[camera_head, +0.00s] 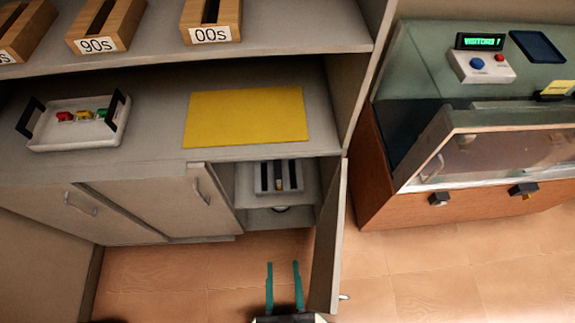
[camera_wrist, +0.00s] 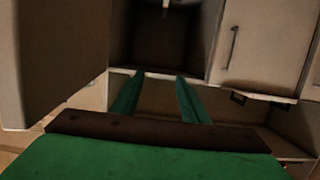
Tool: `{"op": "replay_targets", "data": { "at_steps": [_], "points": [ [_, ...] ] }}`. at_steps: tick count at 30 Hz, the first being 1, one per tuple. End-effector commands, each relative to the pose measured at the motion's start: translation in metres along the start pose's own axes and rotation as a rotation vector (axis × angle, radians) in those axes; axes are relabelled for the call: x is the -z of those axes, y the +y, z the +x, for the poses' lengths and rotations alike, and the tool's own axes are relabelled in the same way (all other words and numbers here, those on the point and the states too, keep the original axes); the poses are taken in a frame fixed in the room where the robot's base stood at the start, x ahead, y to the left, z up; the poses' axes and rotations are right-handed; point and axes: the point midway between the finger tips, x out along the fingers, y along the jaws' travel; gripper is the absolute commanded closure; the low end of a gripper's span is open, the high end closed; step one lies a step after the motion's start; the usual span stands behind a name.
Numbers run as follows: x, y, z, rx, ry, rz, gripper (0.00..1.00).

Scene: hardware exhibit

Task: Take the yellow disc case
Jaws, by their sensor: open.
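I cannot clearly make out a yellow disc case. A grey slotted rack (camera_head: 265,178) stands inside the open cabinet (camera_head: 308,197), with a small yellowish spot near its lower middle, too small to identify. My gripper (camera_head: 283,265) is open and empty, its two teal fingers pointing toward the cabinet from low in front of it. In the wrist view my gripper (camera_wrist: 155,77) has its fingers spread, with the dark cabinet opening (camera_wrist: 160,45) beyond them.
The open cabinet door (camera_head: 328,240) stands just right of my gripper. A yellow mat (camera_head: 246,117) and a white tray (camera_head: 60,141) with small red, yellow and green items lie on the counter. Labelled wooden holders (camera_head: 105,22) stand above. A glass display case (camera_head: 480,150) stands right.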

Motion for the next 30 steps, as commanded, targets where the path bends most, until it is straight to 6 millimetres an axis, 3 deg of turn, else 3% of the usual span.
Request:
{"op": "replay_targets", "data": {
  "at_steps": [8,15,24,30],
  "points": [
    [-0.062,-0.002,0.066,-0.014,-0.025,0.015,0.59],
    [-0.107,-0.004,0.136,-0.018,-0.053,0.02,0.59],
    [-0.143,-0.009,0.234,-0.007,-0.089,0.018,0.59],
    [-0.153,-0.009,0.304,-0.001,-0.112,0.013,0.59]
  ]
}}
